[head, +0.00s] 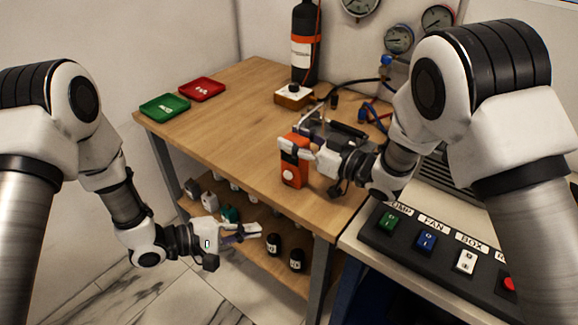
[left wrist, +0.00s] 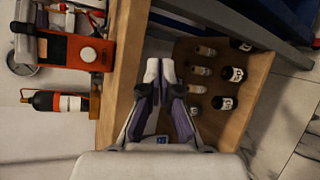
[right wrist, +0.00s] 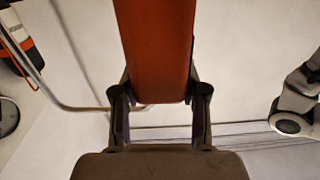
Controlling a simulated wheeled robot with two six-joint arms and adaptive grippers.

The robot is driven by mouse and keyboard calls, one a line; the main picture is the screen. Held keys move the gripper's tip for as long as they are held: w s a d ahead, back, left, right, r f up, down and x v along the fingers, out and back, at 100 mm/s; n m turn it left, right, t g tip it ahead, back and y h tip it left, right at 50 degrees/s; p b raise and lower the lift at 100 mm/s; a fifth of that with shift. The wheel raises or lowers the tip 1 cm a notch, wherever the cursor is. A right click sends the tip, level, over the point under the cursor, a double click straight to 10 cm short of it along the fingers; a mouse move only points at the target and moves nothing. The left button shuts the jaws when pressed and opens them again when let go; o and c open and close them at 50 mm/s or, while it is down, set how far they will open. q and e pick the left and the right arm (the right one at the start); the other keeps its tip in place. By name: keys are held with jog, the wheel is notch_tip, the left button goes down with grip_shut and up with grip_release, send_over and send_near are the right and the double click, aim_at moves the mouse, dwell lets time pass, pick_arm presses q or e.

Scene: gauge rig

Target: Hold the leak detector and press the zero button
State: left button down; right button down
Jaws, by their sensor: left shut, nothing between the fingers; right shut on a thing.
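A round white button (left wrist: 88,55) shows on the detector's orange face (left wrist: 58,48) in the left wrist view. My left gripper (head: 256,231) is shut and empty, low in front of the table by the lower shelf, apart from the detector. Its closed fingertips (left wrist: 160,70) show in the left wrist view.
The wooden table (head: 225,125) carries a green tray (head: 165,106), a red tray (head: 202,89) and a black bottle (head: 305,50). Small dark bottles (head: 273,244) stand on the lower shelf. A switch panel (head: 405,250) is at the right. The table's left-middle is clear.

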aim_at(288, 175)
jog(key=shift+s+d, duration=0.1)
jog(key=shift+d, duration=0.05)
pick_arm(q)
notch_tip(288, 175, up, 7)
jog(key=m+g+y, duration=0.2)
jog(key=m, duration=0.1)
jog(key=shift+d+y, duration=0.2)
jog(key=shift+y, duration=0.1)
jog(key=shift+w+d+r, duration=0.1)
jog(key=shift+w, duration=0.05)
jog(key=shift+w+d, duration=0.8)
jog(key=shift+w, duration=0.4)
jog(key=shift+w+d, duration=0.85)
jog(key=shift+w, duration=0.3)
jog(key=shift+w+d, duration=0.8)
jog(key=shift+w, duration=0.4)
jog(key=shift+w+d, duration=0.2)
jog(key=shift+w, duration=0.15)
